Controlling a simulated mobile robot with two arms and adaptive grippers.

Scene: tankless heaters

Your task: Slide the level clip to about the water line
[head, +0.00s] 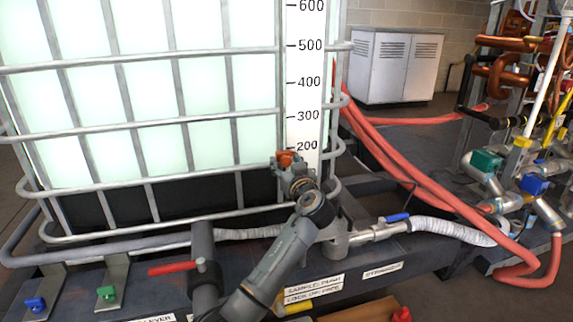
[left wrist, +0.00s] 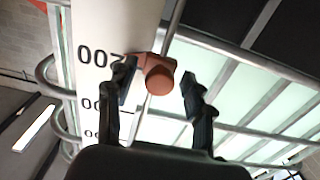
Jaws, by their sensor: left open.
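The orange level clip (head: 287,157) sits at the left edge of the white scale strip (head: 306,95), slightly below its 200 mark. In the left wrist view the clip (left wrist: 160,78) shows as a rounded orange knob beside an upside-down 200. My left gripper (head: 292,173) is at the clip, partly covering it in the head view. In the left wrist view its two fingers (left wrist: 157,82) are open, one on each side of the knob, with a gap at the right finger.
Grey cage bars (head: 150,125) cross the tank beside the strip. Red hoses (head: 420,185) run to the right of it. A red-handled valve (head: 170,268) and a blue-handled valve (head: 397,217) stand low in front. Copper pipework (head: 500,75) is at the far right.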

